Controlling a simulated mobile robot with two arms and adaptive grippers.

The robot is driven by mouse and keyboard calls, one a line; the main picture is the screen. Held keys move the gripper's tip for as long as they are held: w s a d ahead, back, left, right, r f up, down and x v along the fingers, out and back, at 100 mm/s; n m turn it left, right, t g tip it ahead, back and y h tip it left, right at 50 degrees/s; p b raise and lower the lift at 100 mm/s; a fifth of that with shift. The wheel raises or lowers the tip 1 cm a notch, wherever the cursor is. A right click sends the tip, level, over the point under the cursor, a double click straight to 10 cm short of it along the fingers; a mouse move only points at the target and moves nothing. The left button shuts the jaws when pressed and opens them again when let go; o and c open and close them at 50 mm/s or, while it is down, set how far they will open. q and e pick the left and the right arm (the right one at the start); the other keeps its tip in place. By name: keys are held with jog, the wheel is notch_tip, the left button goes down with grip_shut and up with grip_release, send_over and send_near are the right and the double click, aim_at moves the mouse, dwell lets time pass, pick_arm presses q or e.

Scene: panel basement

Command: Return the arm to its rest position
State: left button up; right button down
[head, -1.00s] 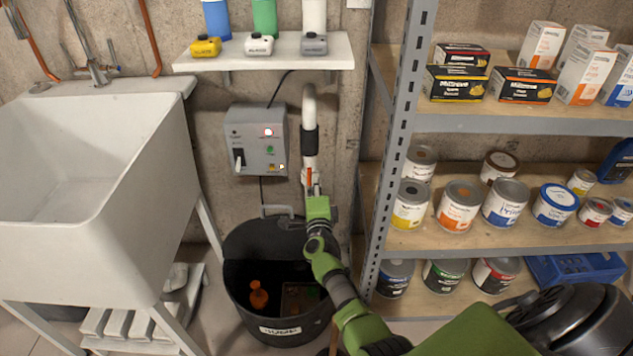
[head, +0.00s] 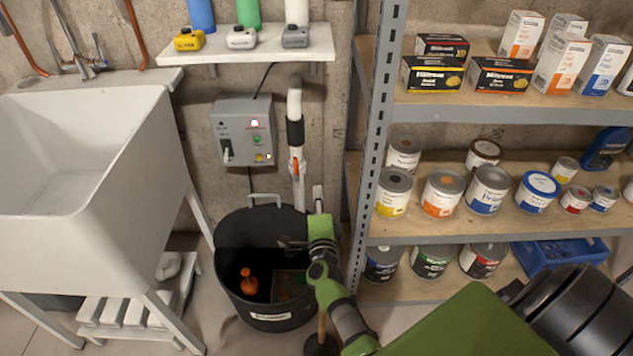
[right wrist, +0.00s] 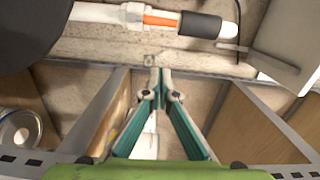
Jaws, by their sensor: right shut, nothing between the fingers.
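My right arm, green and grey, reaches in from the lower right of the head view. Its gripper (head: 293,244) points left over the rim of the black bucket (head: 228,296). In the right wrist view the two teal-sided fingers (right wrist: 160,85) meet at their tips, shut and empty. Behind them are the wall and the white pipe (right wrist: 105,13) with its orange valve handle. My left gripper is not in the head view.
The metal shelf post (head: 376,130) stands close beside my right arm, with paint cans (head: 441,194) on the shelf. The grey control box (head: 243,133) is on the wall. A white sink (head: 110,190) stands at left. A plunger (head: 321,343) is below my arm.

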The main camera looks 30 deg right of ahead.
jog(key=shift+s+a, duration=0.3)
jog(key=shift+s, duration=0.05)
dwell(0.3)
